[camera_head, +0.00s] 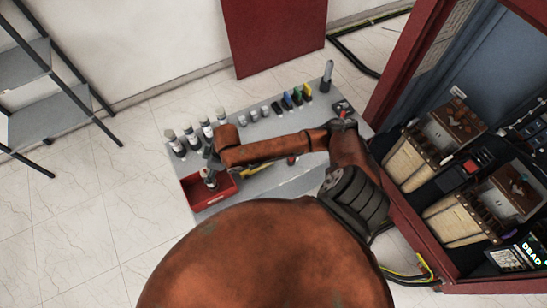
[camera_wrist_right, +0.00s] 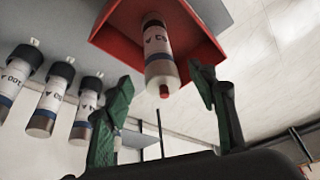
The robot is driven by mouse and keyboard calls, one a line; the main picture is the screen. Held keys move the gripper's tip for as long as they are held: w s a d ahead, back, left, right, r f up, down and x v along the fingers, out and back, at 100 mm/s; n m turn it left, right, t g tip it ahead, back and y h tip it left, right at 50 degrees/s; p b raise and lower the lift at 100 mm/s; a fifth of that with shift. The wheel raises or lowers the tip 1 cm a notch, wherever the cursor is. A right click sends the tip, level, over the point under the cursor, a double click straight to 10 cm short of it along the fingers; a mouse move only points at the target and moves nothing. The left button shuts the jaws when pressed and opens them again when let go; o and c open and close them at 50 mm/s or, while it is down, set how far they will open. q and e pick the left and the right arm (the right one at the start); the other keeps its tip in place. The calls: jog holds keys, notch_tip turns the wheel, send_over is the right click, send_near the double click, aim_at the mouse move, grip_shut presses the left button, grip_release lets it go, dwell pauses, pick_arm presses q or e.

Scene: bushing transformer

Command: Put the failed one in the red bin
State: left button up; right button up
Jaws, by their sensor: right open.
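The red bin (camera_head: 225,193) sits at the left front corner of the grey table. A white cylindrical bushing with dark ends (camera_head: 208,180) shows within the bin's outline. In the right wrist view, this bushing (camera_wrist_right: 157,58) has a red tip facing my gripper, with the red bin (camera_wrist_right: 196,45) behind it. I cannot tell whether it touches the bin floor. My right gripper (camera_head: 211,160) is just above the bushing. In its wrist view, the green fingers (camera_wrist_right: 164,105) are spread and clear of it. My left gripper is out of view.
Several similar bushings (camera_head: 190,138) stand in a row beside the bin; they also show in the wrist view (camera_wrist_right: 54,97). Small parts and coloured tools (camera_head: 290,98) line the table's back. A red-framed cabinet (camera_head: 400,60) stands right, shelving (camera_head: 45,125) left.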

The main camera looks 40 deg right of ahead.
jog(key=v, duration=0.8)
